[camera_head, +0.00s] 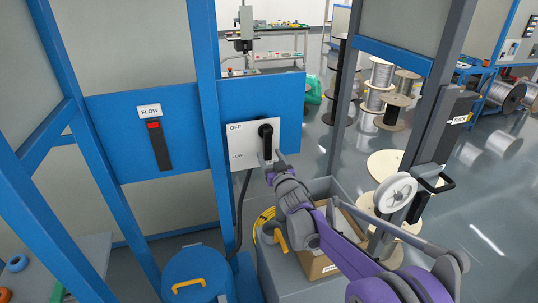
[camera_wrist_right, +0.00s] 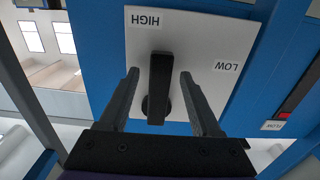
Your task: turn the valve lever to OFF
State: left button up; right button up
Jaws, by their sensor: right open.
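The valve lever (camera_head: 266,132) is a black handle on a white plate (camera_head: 241,129), which is fixed to a blue panel. The plate reads OFF at its upper left and LOW at its lower left in the head view. The right wrist view is turned over and shows HIGH and LOW beside the lever (camera_wrist_right: 159,80); the lever's free end points toward HIGH. My right gripper (camera_head: 271,157) is open at the lower part of the lever. In the wrist view its fingers (camera_wrist_right: 159,73) stand on either side of the lever, with gaps visible. My left gripper is out of view.
A FLOW indicator (camera_head: 155,138) with a red mark is on the panel at left. A blue post (camera_head: 206,90) stands between it and the plate. A blue drum (camera_head: 196,272) and an open cardboard box (camera_head: 318,266) are below. Cable spools stand behind, right.

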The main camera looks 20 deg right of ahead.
jog(key=shift+w, duration=0.55)
grip_shut()
dwell(1.1)
